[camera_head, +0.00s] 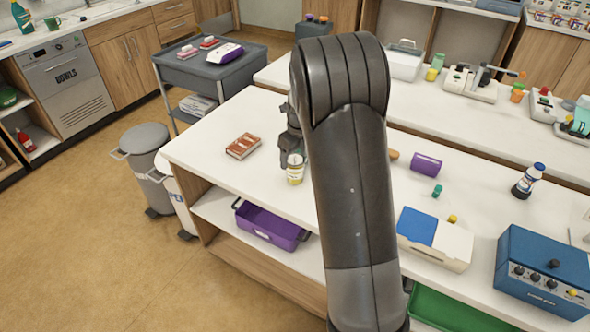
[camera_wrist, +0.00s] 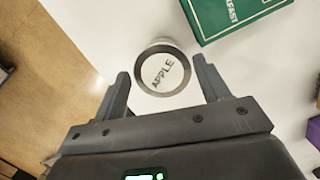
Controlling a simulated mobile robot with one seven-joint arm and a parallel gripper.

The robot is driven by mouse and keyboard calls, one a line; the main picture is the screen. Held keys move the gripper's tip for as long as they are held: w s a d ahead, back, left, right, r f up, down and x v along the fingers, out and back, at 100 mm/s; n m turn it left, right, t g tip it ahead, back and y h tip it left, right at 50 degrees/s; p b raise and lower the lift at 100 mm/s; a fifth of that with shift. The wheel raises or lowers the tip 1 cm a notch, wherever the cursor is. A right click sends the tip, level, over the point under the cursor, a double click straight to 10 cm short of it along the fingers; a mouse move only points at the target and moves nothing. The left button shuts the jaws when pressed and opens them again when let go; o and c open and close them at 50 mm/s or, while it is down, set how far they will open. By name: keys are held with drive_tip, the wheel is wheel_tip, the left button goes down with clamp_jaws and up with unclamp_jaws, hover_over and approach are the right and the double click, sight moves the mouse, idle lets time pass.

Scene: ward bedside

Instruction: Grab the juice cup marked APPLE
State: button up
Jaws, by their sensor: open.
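The juice cup (camera_wrist: 164,71) appears from above in the wrist view, with a dark rim and a white lid marked APPLE. In the head view a small pale cup with a yellow label (camera_head: 295,171) stands upright on the white counter near its front left part. My gripper (camera_wrist: 160,82) is open, with one finger on each side of the cup's outline in the wrist view. Gaps show between the fingers and the cup. The head view shows the gripper only partly, just behind and above the cup; my arm hides much of it.
A green box with white lettering (camera_wrist: 232,14) lies close by the cup in the wrist view. A reddish-brown packet (camera_head: 243,146) lies left of the cup on the counter (camera_head: 215,135). A purple cylinder (camera_head: 426,164) and a blue-and-white box (camera_head: 434,238) are to the right.

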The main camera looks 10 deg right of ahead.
drive_tip(key=f, duration=0.4)
drive_tip(key=shift+w, duration=0.2)
drive_tip(key=shift+c, duration=0.3)
drive_tip(key=c, duration=0.8)
